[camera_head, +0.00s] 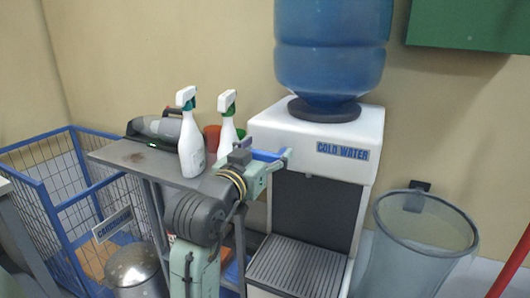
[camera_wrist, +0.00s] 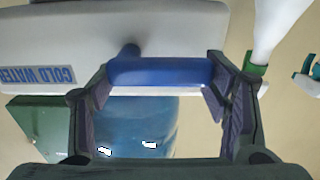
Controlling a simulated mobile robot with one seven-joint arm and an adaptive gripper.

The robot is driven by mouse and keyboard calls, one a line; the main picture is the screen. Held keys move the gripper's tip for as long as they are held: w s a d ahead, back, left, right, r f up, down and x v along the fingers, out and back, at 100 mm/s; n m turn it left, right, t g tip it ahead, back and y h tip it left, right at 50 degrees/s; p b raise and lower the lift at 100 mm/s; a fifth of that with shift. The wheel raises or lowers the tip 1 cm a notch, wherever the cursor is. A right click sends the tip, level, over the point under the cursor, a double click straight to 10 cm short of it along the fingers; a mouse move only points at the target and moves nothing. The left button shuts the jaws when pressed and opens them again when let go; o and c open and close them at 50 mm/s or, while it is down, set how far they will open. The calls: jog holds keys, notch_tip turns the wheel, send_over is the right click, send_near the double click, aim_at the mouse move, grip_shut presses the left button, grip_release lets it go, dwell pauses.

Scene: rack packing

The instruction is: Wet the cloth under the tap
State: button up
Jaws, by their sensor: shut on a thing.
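My gripper (camera_head: 276,158) is at the upper left front of the white water cooler (camera_head: 350,137). In the wrist view my gripper (camera_wrist: 161,78) is shut on a folded blue cloth (camera_wrist: 160,70) with a white lower edge, which spans the gap between both fingers. In the head view the blue cloth (camera_head: 265,155) is partly hidden by the gripper. A short dark spout, which looks like the tap (camera_wrist: 130,48), shows just behind the cloth in the wrist view. I cannot tell whether they touch. No water is visible.
A blue water bottle (camera_head: 333,45) tops the cooler. Two spray bottles (camera_head: 190,143) (camera_head: 228,120) and a hand vacuum (camera_head: 158,128) stand on the grey shelf (camera_head: 130,155). A grey bin (camera_head: 420,250) stands right of the cooler. A blue wire cage (camera_head: 60,200) and a metal bin (camera_head: 135,272) are left.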

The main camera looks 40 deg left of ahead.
jog(key=c, duration=0.6)
jog(key=shift+f+n+p, duration=0.15)
jog(key=shift+n+p, duration=0.5)
jog(key=shift+n, duration=0.25)
jog(key=shift+a+f+n, duration=0.1)
jog(key=shift+f+n, duration=0.05)
jog(key=shift+n, duration=0.25)
jog(key=o, duration=1.7)
jog(key=v, duration=1.2)
jog(key=shift+f, duration=0.1)
jog(key=shift+a, duration=0.1)
